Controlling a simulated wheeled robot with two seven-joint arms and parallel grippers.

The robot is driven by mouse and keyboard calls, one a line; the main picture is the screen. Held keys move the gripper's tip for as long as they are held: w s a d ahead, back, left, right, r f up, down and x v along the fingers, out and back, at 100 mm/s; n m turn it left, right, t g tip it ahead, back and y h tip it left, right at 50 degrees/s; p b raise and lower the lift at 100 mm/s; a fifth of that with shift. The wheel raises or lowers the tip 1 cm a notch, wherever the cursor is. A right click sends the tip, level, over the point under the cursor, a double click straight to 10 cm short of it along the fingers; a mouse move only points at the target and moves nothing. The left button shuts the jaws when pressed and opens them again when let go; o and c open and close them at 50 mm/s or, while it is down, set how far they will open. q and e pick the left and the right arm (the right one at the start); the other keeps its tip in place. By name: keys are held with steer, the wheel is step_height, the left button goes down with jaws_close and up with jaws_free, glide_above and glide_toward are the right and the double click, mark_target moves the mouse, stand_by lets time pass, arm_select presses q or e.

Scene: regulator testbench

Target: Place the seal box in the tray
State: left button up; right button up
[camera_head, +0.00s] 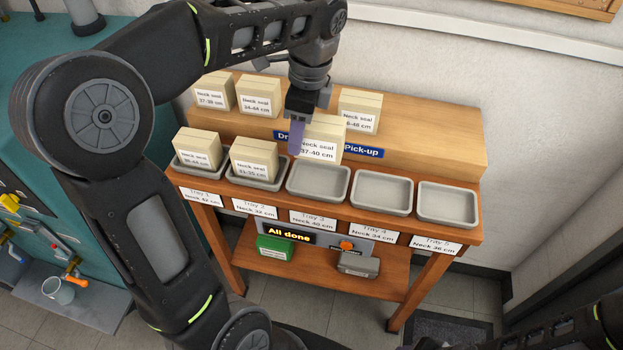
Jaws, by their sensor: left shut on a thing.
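My left gripper (308,135) is shut on a cream seal box (328,136) labelled "Neck seal 37-40 cm". It holds the box above the back edge of the tray row, in front of the raised shelf. A purple-grey finger shows at the box's left side; the other finger is hidden. The grey Tray 3 (292,193), labelled "Neck 40 cm", is empty, just below and in front of the held box. Tray 4 (355,204) and Tray 5 (423,217) are empty. Tray 1 (215,173) and Tray 2 (280,187) each hold a seal box. My right gripper is not in view.
On the raised wooden shelf (430,140) stand more seal boxes: two at left (213,90) (260,95) and one (361,109) right of the held box. Under the trays, an "All done" display (289,234), an orange button (346,244), a green box (275,248) and a grey box (358,264) show.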

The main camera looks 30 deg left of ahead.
arm_select(q)
step_height(320, 180, down, 6)
stand_by(0.4)
step_height(320, 180, down, 3)
steer(key=shift+f, duration=0.35)
steer(key=shift+f, duration=0.2)
steer(key=o, duration=1.5)
steer(key=shift+c, duration=0.2)
steer(key=shift+r, duration=0.3)
steer(key=r, duration=0.4)
steer(key=d+r+p, duration=0.1)
steer(key=r, duration=0.6)
steer(key=shift+w+d+r, duration=0.3)
steer(key=shift+d+r, duration=0.05)
steer(key=shift+d, duration=0.05)
